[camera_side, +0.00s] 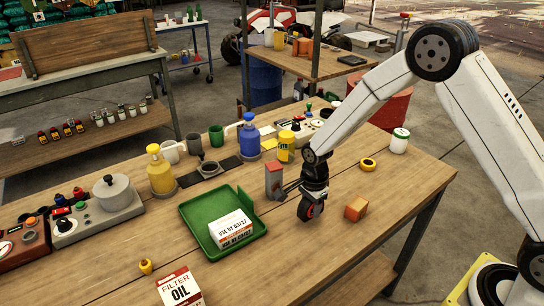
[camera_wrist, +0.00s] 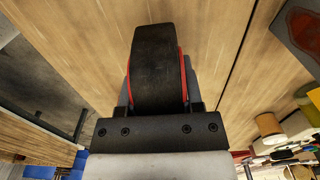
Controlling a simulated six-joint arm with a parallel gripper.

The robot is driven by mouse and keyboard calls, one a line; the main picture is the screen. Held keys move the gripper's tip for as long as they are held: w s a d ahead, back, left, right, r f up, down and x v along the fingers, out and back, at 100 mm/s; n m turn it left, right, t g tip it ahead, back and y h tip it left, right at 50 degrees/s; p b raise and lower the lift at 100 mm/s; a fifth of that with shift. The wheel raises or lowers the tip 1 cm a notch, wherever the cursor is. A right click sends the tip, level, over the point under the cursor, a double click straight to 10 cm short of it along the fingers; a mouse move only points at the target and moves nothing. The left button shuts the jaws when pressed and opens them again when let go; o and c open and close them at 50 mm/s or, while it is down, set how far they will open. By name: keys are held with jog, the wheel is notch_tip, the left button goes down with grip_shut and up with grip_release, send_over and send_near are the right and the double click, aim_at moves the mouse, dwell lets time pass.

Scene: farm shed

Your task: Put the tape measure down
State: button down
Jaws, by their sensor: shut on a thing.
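The tape measure (camera_side: 311,208) is black with red edging and hangs below my gripper (camera_side: 313,190), low over the wooden table (camera_side: 280,260). In the wrist view the tape measure (camera_wrist: 160,75) stands between the two fingers of my gripper (camera_wrist: 155,105), which is shut on it. In the side view its lower end is at or just above the table top; I cannot tell whether it touches. The fingertips are mostly hidden by the tape measure and the wrist.
A green tray (camera_side: 192,215) holding a white box (camera_side: 231,228) is farther left. The table's front middle is clear.

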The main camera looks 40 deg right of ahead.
jog(key=shift+f, duration=1.1)
jog(key=shift+f, duration=0.15)
jog(key=shift+c, duration=1.2)
grip_release()
jog(key=shift+r, duration=6.15)
